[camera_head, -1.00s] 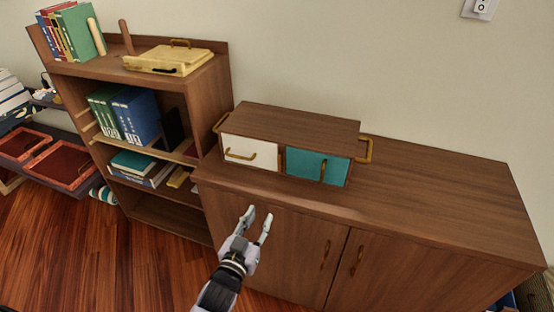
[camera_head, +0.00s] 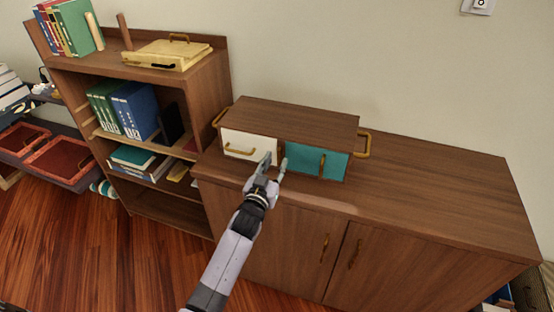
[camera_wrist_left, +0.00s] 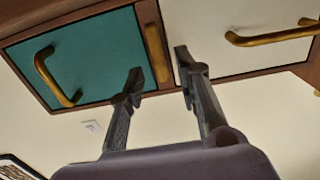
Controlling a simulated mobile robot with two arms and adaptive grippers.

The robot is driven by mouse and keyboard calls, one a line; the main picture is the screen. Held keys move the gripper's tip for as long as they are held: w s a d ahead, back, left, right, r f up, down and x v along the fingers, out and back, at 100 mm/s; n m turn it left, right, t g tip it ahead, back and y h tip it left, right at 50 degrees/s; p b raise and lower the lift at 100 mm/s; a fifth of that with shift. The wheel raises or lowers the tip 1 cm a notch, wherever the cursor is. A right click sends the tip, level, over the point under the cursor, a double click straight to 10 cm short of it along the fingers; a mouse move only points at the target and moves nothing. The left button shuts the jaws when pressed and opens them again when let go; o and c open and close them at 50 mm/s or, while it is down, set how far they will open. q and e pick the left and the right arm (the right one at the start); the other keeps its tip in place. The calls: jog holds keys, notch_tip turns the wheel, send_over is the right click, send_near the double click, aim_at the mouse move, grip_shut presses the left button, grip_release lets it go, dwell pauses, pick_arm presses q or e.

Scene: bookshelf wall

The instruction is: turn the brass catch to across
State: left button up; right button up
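A wooden box (camera_head: 290,116) on the cabinet has a white front (camera_head: 247,145) and a teal front (camera_head: 318,163). In the left wrist view the brass catch (camera_wrist_left: 154,50) is a narrow bar lying along the divider between the teal front (camera_wrist_left: 95,62) and the white front (camera_wrist_left: 225,30). In the head view my gripper mostly hides the catch. My left gripper (camera_head: 275,161) is open at the box front. Its fingertips (camera_wrist_left: 159,62) appear on either side of the catch in the wrist view; contact cannot be told. My right gripper is not in view.
Brass handles sit on the white front (camera_head: 240,151) and teal front (camera_head: 322,164), close to my fingers. The cabinet top (camera_head: 430,190) is clear to the right. A bookshelf (camera_head: 200,100) with books and a yellow case (camera_head: 167,54) stands at left.

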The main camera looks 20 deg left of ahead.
aim_at(280, 157)
pick_arm(q)
jog(key=shift+w, duration=1.1)
jog(key=shift+c, duration=0.3)
grip_shut()
